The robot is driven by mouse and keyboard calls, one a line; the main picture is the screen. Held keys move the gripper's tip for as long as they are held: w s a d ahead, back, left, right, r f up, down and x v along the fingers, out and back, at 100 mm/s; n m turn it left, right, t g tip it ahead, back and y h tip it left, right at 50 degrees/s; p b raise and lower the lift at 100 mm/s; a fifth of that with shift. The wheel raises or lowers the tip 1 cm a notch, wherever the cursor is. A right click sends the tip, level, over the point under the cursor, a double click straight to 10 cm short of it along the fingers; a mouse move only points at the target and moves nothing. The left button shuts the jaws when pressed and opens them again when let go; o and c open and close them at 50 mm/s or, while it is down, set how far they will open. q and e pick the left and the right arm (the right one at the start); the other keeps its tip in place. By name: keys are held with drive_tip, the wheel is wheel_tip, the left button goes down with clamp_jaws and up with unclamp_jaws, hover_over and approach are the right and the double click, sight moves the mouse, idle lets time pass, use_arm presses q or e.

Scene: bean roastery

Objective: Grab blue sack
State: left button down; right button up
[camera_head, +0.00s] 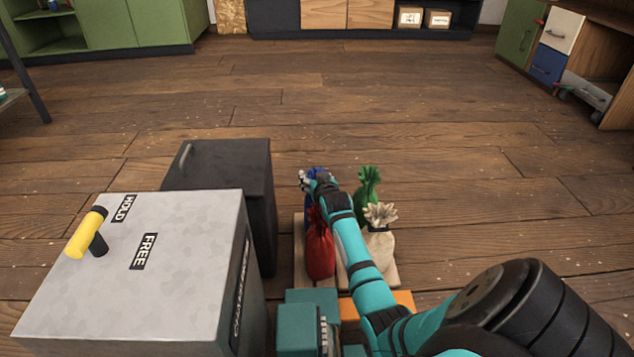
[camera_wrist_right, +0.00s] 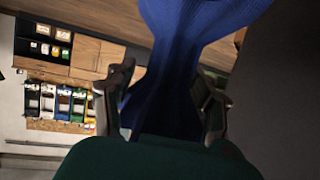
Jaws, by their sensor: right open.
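The blue sack (camera_head: 318,171) stands at the far left of a small group of sacks and is mostly hidden behind my right gripper (camera_head: 312,180) and arm. In the right wrist view, the blue sack (camera_wrist_right: 188,45) fills the upper middle, and its narrow part lies between the two fingers of my right gripper (camera_wrist_right: 165,105). The fingers are apart, one on each side of the blue cloth. I cannot tell whether either finger touches it. My left gripper is not in view.
A red sack (camera_head: 320,252), a green sack (camera_head: 368,186) and a cream sack (camera_head: 381,245) stand close by on a low wooden pallet (camera_head: 299,265). A grey metal box with a yellow-handled lever (camera_head: 85,233) and a dark cabinet (camera_head: 225,165) stand left. The floor beyond is clear.

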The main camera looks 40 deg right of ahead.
drive_tip(key=shift+w+d+f+b, duration=0.2)
drive_tip(key=shift+w+d+b, duration=0.15)
drive_tip(key=shift+w, duration=0.2)
clamp_jaws()
drive_tip(key=shift+r, duration=0.25)
